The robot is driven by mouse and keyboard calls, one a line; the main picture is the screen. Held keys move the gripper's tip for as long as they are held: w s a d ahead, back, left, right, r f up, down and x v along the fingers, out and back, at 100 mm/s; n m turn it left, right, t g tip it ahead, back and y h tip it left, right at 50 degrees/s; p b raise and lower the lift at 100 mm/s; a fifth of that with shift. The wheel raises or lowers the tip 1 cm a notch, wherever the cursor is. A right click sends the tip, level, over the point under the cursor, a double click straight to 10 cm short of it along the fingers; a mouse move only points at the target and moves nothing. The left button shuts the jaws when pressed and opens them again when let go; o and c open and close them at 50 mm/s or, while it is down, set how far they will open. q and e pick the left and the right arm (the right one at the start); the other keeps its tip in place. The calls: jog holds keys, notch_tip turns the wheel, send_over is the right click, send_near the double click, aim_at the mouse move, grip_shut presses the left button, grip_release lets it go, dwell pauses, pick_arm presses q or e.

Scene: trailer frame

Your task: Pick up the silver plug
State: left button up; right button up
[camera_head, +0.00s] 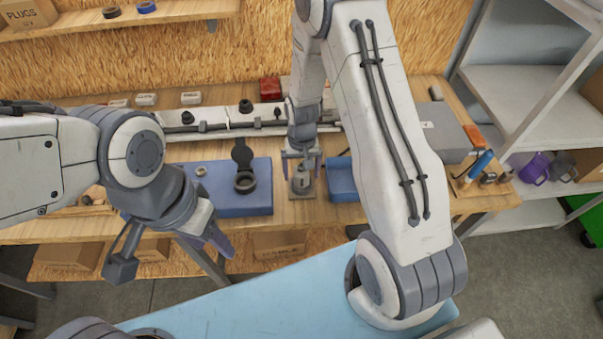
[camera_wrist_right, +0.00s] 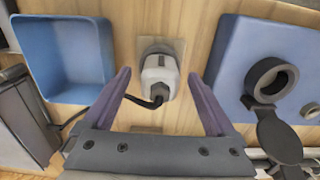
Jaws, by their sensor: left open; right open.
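The silver plug (camera_head: 302,182), a light grey body with a black cable, sits on a small square plate on the wooden workbench. It also shows in the right wrist view (camera_wrist_right: 160,78). My right gripper (camera_head: 301,164) is open above it, and the plug appears between its two purple fingers (camera_wrist_right: 158,74) in the right wrist view. Whether the fingers touch it I cannot tell; a gap shows on both sides. My left gripper (camera_head: 212,238) is open and empty, off the bench's front edge, away from the plug.
A blue block with a black ring and flap (camera_head: 246,183) lies left of the plug in the head view. An open blue bin (camera_head: 341,180) stands close on its right. A grey rail (camera_head: 225,123) with fittings runs behind. A screwdriver (camera_head: 480,165) lies at the bench's right.

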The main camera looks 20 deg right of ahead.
jog(key=shift+f, duration=1.2)
jog(key=c, duration=0.9)
jog(key=shift+r, duration=0.2)
